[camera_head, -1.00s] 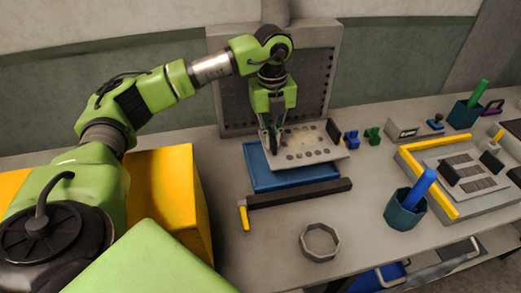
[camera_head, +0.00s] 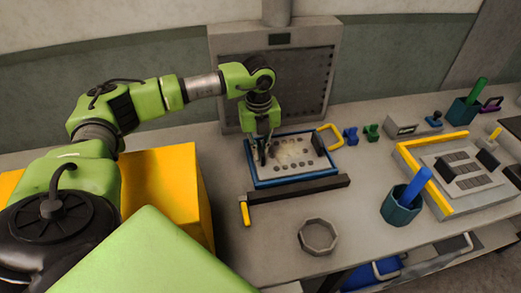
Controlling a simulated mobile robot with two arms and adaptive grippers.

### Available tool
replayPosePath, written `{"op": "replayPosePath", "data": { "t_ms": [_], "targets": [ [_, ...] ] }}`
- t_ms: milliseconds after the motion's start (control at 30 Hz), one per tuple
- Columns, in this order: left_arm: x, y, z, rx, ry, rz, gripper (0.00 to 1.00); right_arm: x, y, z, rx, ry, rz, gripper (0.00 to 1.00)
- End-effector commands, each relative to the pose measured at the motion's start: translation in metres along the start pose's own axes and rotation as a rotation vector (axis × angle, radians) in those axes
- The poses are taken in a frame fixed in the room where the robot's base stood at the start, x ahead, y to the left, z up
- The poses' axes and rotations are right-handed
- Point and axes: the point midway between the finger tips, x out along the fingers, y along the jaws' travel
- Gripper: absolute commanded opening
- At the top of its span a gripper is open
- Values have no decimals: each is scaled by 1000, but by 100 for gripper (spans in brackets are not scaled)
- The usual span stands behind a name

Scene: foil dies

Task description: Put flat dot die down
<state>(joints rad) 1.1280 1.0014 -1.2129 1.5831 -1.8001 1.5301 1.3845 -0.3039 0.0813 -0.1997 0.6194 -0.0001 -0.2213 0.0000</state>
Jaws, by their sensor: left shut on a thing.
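The flat dot die (camera_head: 292,165), a pale plate with rows of dark holes, lies inside the rim of the blue tray (camera_head: 300,181) on the bench. It looks level with the tray; whether it rests fully on the floor of the tray I cannot tell. My left gripper (camera_head: 263,155) points down at the die's left end and is shut on the die there. Its fingertips hide that part of the plate. A yellow loop handle (camera_head: 330,137) and a dark block show at the right end. My right gripper is not in view.
A dark bar with a yellow handle (camera_head: 245,213) lies in front of the tray. A grey ring (camera_head: 318,236) and a teal cup (camera_head: 402,205) with a blue stick stand nearer. A perforated panel (camera_head: 300,75) stands behind. A yellow-edged fixture (camera_head: 470,180) is at right.

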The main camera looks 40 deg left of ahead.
Motion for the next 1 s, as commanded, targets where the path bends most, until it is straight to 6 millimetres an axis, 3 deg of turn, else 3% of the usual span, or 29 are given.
{"op": "replayPosePath", "data": {
  "t_ms": [67, 100, 133, 567, 667, 1000],
  "targets": [
    [1, -2, 0, 0, -2, -5, 0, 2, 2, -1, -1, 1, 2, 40],
    [2, 0, 0, 0, 0, 0, 18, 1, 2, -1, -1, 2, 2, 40],
    [2, 0, 0, 0, 0, 0, 25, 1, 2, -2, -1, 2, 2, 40],
    [-4, -1, 0, 0, -1, -2, 25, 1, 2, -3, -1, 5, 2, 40],
    [-17, -1, 1, 0, -4, -4, 25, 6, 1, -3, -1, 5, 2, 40],
    [-88, -1, 1, 1, -4, -4, 25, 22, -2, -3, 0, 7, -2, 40]
  ]
}}
